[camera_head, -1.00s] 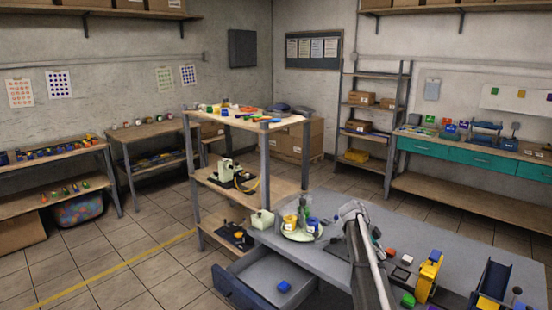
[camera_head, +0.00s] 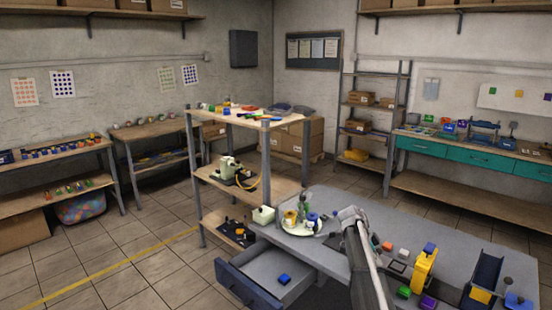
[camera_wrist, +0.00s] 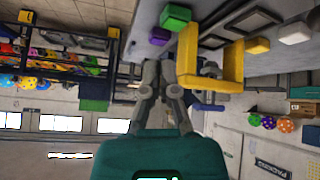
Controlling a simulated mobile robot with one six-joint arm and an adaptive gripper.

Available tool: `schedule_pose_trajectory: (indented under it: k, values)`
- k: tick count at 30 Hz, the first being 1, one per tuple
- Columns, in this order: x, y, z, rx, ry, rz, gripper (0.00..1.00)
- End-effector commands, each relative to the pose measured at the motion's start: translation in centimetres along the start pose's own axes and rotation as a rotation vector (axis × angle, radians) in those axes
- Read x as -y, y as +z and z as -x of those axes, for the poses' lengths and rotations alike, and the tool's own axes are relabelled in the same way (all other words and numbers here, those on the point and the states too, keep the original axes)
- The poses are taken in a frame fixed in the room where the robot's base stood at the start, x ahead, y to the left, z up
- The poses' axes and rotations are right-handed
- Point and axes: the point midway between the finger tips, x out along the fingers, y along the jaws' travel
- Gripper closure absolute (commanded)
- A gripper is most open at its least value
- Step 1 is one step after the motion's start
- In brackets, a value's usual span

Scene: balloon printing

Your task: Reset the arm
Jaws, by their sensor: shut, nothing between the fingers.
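My gripper (camera_wrist: 158,72) shows in the wrist view with its fingers together and nothing between them. The yellow stand (camera_wrist: 233,82) is just to the right of the fingers in that view; I cannot tell whether they touch. A green block (camera_wrist: 175,17) and a purple block (camera_wrist: 159,36) lie beyond the fingertips. In the head view my arm (camera_head: 368,262) reaches over the grey table (camera_head: 330,247), and the gripper itself cannot be made out there. The yellow stand (camera_head: 424,268) stands right of the arm.
An open drawer (camera_head: 252,290) with a blue block (camera_head: 284,280) juts out from the table's left. A round plate (camera_head: 300,231) with bottles stands left of my arm. A blue chute (camera_head: 485,280) is at the right. Tiled floor (camera_head: 120,255) is clear at the left.

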Motion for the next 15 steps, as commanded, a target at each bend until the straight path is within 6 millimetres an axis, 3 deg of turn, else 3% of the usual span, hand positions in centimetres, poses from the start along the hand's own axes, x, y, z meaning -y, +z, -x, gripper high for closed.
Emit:
schedule_pose_trajectory:
  k: [7,15]
  values:
    - [-3.7,1.5,-0.5,0.068,-0.034,0.218,1.0]
    - [-10.2,4.4,-1.0,0.183,-0.133,0.629,1.0]
